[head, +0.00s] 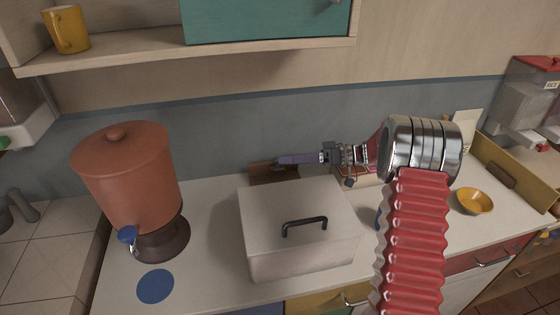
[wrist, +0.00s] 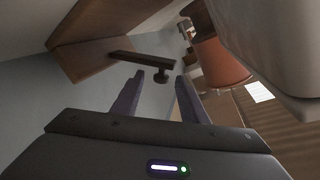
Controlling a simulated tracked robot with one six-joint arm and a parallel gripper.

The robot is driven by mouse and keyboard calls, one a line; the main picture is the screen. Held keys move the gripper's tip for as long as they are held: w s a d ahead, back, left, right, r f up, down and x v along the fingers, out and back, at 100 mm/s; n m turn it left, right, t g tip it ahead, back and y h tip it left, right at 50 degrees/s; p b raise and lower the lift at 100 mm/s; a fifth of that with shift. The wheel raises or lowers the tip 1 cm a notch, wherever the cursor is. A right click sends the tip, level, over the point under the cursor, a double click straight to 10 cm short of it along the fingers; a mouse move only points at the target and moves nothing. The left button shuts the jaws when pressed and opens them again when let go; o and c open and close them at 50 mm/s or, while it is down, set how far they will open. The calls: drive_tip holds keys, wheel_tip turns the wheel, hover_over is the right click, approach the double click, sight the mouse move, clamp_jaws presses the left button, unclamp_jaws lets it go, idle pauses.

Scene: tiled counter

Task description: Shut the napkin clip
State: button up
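The napkin clip is a brown wooden holder (head: 262,174) against the back wall, behind the white lidded box. The box hides its lower part in the head view. In the wrist view its wooden base (wrist: 90,58) is at the upper left, with a dark bar (wrist: 135,58) ending in a round knob (wrist: 161,77). The bar stands out at an angle from the wood. My gripper (head: 281,160) is at the clip, pointing left. Its two purple fingers (wrist: 159,82) are apart, with the knob showing between or just beyond the tips. I cannot tell whether they touch it.
The white box (head: 290,205) with a black handle stands close in front. A terracotta dispenser (head: 130,180) is to the left, by a blue disc (head: 155,286). A yellow bowl (head: 475,201) is to the right. A shelf (head: 120,60) hangs above. Clear counter lies between dispenser and box.

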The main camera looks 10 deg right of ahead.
drive_tip(key=v, duration=0.9)
drive_tip(key=shift+d, duration=0.4)
drive_tip(key=shift+s, duration=0.1)
drive_tip(key=shift+c, duration=0.5)
